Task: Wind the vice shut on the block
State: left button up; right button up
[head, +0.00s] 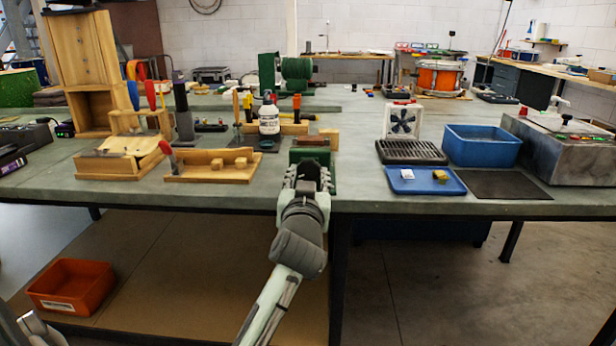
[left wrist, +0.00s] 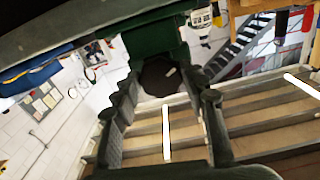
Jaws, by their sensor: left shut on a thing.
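The green bench vice (head: 313,155) stands at the front edge of the bench, in the middle of the head view. A brown block (head: 312,141) shows at the top of its jaws; I cannot tell whether a gap is left beside it. My left gripper (head: 308,180) reaches up to the vice's front and is shut on its handle, which is mostly hidden in the head view. In the left wrist view, a dark round part (left wrist: 160,76) lies between the two fingers, below the green vice body (left wrist: 152,35).
Left of the vice are a wooden tray (head: 210,176) and a white bottle (head: 268,115). To the right, a blue tray (head: 425,188) with small pieces lies near a black grille (head: 411,152) and a blue bin (head: 482,150). The bench edge between vice and blue tray is clear.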

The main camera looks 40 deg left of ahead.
pick_arm(q)
jog(key=m, duration=0.8)
jog(key=shift+a+m, duration=0.1)
jog(key=shift+m, duration=0.2)
jog(key=m, duration=0.4)
jog(key=shift+m, duration=0.3)
jog(key=m, duration=0.4)
jog(key=shift+m, duration=0.3)
jog(key=m, duration=0.4)
jog(key=shift+m, duration=0.3)
jog(key=m, duration=0.4)
jog(key=shift+m, duration=0.3)
jog(key=m, duration=0.4)
jog(key=shift+d+m, duration=0.2)
jog(key=shift+m, duration=2.1)
